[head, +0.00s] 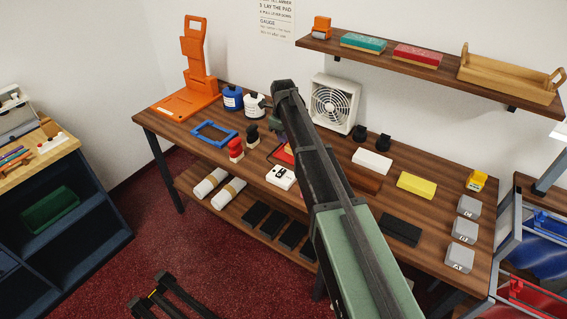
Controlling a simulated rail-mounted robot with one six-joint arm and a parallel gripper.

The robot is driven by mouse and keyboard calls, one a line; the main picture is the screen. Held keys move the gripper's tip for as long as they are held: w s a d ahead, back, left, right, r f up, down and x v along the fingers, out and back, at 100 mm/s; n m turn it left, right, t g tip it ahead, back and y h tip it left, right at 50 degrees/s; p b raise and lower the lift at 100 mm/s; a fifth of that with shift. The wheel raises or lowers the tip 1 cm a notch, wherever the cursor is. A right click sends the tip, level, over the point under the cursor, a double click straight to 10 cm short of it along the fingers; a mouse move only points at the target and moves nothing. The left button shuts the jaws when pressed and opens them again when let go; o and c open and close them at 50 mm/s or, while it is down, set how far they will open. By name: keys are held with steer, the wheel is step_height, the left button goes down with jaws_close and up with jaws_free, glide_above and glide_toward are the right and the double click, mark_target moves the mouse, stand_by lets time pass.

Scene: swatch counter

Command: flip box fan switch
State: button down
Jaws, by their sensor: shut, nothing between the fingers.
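The box fan (335,103) is a white square case with a round grille, upright at the back of the wooden counter against the wall. Its switch cannot be made out. A small white box with black marks (281,177) lies near the counter's front edge; whether it belongs to the fan is unclear. My arm rises from the lower right, its dark end just left of the fan. A small dark green part shows beneath that end.
A shelf (395,62) with boxes and a wooden tray (510,78) hangs above. Left of the arm are an orange stand (196,62), a blue frame (214,133) and bottles. On the right are a yellow block (417,186), a white block (372,162) and grey blocks (464,230).

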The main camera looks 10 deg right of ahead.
mark_target(284, 170)
step_height(284, 170, down, 14)
steer(key=b, duration=1.4)
steer(key=shift+f+b, duration=0.3)
steer(key=shift+f, duration=0.05)
steer(key=shift+r, duration=0.25)
steer(key=shift+s, duration=0.1)
